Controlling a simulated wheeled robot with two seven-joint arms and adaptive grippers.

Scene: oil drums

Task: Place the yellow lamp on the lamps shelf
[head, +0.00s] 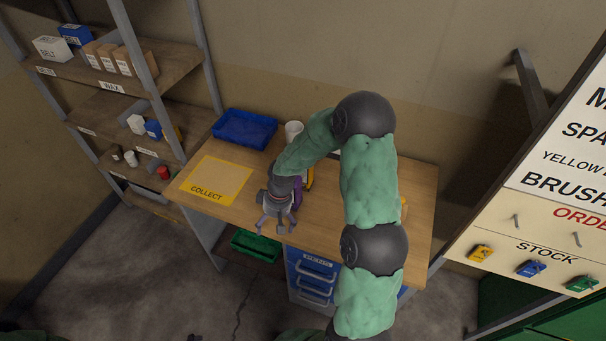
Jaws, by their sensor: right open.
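My right gripper (276,222) is open and seems empty above the front edge of the wooden table (325,228), fingers down. A yellow object (309,178) shows just behind my right wrist on the table, mostly hidden by my arm; I cannot tell if it is the yellow lamp. A purple item (297,192) is beside it, also partly hidden. The shelf rack (160,75) stands at the left; one label reads WAX, and I cannot read a lamps label on the lower boards. My left gripper is not in view.
A blue tray (245,129) and a yellow COLLECT mat (217,180) lie on the table's left part; the mat is bare. A white cup-like item (293,130) stands at the back. Blue drawers (313,270) and a green bin (255,246) are below. A STOCK board (530,250) is at right.

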